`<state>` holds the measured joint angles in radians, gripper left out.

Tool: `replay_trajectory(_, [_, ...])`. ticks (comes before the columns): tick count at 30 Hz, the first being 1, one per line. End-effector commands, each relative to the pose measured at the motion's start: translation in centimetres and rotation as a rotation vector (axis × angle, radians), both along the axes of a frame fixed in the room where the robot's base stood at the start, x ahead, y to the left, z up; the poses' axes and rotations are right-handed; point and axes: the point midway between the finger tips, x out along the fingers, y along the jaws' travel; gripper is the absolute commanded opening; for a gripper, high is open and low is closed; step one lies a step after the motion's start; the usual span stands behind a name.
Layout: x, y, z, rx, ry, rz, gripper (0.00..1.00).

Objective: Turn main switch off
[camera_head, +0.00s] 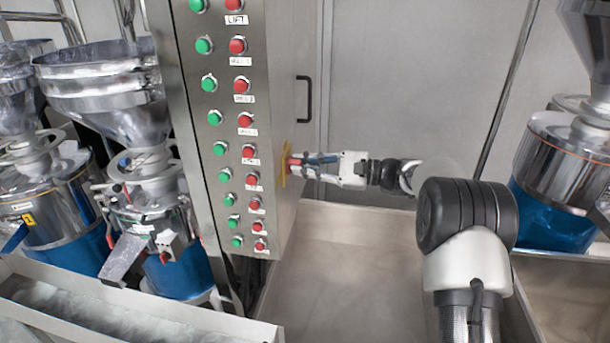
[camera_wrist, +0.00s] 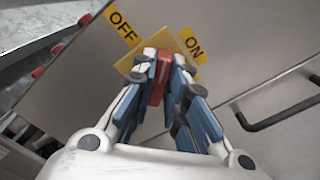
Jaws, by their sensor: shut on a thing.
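The main switch is a red handle (camera_wrist: 158,82) on a yellow plate (camera_wrist: 190,40) on the side of the steel control cabinet. The OFF label (camera_wrist: 123,29) is at the plate's upper left in the wrist view, and the ON label (camera_wrist: 193,45) is at its right. My gripper (camera_wrist: 162,65) is shut on the red handle, one finger on each side. The handle's top end lies between the two labels; I cannot tell which position it is set to. In the head view my gripper (camera_head: 296,164) reaches the yellow plate (camera_head: 284,165) from the right, and the fingers mostly hide the handle.
The cabinet front carries columns of green buttons (camera_head: 215,118) and red buttons (camera_head: 246,120). A black door handle (camera_head: 304,99) is above my gripper. Grinders with blue lower parts stand at left (camera_head: 128,150) and right (camera_head: 565,180). The floor beside the cabinet (camera_head: 340,260) is clear.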

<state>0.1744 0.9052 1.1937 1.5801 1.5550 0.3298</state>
Motion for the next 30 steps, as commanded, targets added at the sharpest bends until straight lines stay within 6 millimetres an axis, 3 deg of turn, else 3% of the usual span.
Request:
replay_trajectory(18, [-0.33, 0.05, -0.93, -0.11, -0.562, 0.001, 0.0])
replay_trajectory(30, [-0.36, 0.06, -0.95, -0.156, -0.796, 0.001, 0.0])
